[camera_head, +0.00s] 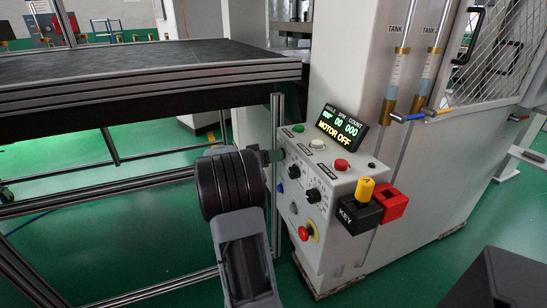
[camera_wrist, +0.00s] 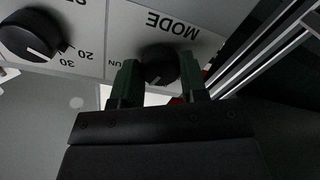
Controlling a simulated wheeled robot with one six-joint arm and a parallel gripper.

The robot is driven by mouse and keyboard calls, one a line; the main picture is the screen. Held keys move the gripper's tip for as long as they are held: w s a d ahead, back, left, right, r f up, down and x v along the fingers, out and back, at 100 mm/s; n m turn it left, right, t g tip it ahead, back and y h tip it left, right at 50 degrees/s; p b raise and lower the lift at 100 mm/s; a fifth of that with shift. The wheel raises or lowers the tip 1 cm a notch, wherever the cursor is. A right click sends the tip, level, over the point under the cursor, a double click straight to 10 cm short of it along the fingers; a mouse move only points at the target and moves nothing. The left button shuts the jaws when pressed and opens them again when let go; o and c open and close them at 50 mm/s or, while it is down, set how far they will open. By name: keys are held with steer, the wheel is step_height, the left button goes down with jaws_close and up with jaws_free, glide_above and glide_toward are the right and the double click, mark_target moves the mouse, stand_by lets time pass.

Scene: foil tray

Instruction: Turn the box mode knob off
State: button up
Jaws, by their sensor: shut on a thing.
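The control box (camera_head: 325,205) is white and stands against a white machine cabinet. In the wrist view the mode knob (camera_wrist: 159,66) is a round black knob under an upside-down "MODE" label (camera_wrist: 173,25). My gripper (camera_wrist: 159,80) has its two dark green fingers on either side of this knob, shut on it. The knob's lower part is in shadow, and its exact setting is hard to read. In the head view my gripper (camera_head: 272,156) is at the left side of the box front, and the mode knob is hidden there.
A second black knob (camera_wrist: 28,36) with number marks is beside the mode knob. The box also has a red emergency button (camera_head: 306,233), a display (camera_head: 341,132) reading "MOTOR OFF" and a black key block (camera_head: 358,214). A dark table (camera_head: 150,62) with metal rails stands at left.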

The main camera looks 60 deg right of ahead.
steer(key=shift+r+n+y+p, duration=0.15)
steer(key=shift+n+p, duration=0.85)
steer(key=shift+n, duration=2.65)
steer(key=shift+f+n+y+p, duration=0.15)
steer(key=shift+n+p, duration=0.85)
steer(key=shift+n, duration=2.65)
steer(key=o, duration=0.9)
steer(key=v, duration=1.4)
